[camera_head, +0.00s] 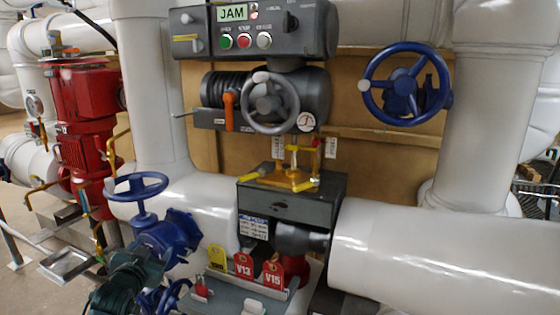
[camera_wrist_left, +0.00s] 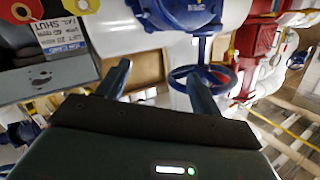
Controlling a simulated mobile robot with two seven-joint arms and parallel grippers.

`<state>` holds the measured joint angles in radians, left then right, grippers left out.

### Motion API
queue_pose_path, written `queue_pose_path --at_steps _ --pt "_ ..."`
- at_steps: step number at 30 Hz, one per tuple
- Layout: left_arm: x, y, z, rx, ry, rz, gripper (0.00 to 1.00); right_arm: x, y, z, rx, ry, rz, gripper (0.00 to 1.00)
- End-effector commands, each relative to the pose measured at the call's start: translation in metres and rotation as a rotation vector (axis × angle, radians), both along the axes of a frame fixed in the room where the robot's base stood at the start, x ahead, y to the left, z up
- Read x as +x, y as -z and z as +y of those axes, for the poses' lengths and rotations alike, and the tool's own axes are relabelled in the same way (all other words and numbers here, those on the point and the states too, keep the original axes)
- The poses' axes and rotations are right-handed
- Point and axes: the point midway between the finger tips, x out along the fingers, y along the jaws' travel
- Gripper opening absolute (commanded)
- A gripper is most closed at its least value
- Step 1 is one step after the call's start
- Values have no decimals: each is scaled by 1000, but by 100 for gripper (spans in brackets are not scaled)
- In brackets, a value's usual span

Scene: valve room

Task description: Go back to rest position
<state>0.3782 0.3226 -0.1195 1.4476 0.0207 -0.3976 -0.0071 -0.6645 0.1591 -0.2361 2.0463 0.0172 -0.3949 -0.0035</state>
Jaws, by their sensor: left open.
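My left gripper (camera_head: 135,268) is low at the left of the head view, a dark green body in front of a blue valve (camera_head: 172,238) with a blue handwheel (camera_head: 140,187). In the left wrist view its two fingers (camera_wrist_left: 157,73) stand apart with nothing between them. That view is upside down. The blue handwheel (camera_wrist_left: 205,82) shows beyond the right finger; I cannot tell the exact distance. My right gripper is not in view.
A red machine (camera_head: 85,115) stands at left. At centre are a control box (camera_head: 255,35) reading JAM, a grey handwheel (camera_head: 272,104) and a tag tray (camera_head: 230,297) with red and yellow tags. A large white pipe (camera_head: 440,255) and blue wheel (camera_head: 403,85) are at right.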

Motion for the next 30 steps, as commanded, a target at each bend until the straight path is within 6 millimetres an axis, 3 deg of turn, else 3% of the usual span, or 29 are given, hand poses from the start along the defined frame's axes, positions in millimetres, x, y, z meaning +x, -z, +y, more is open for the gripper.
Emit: queue_pose_path --at_steps 1,5,8,12,18,21,24,30 --pt "-15 21 -11 -6 18 28 65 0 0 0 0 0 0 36" --pt "-60 74 -43 -31 68 104 65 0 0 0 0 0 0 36" --pt "-109 115 -73 -65 110 173 65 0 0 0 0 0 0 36" --pt "-195 163 -115 -133 165 285 65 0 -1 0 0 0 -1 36" --pt "-303 191 -158 -237 204 414 65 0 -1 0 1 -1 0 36" --pt "-336 193 -169 -272 208 453 65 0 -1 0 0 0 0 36" --pt "-353 192 -175 -292 210 474 65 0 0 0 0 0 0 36" --pt "-359 192 -177 -299 210 481 65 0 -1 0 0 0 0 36"
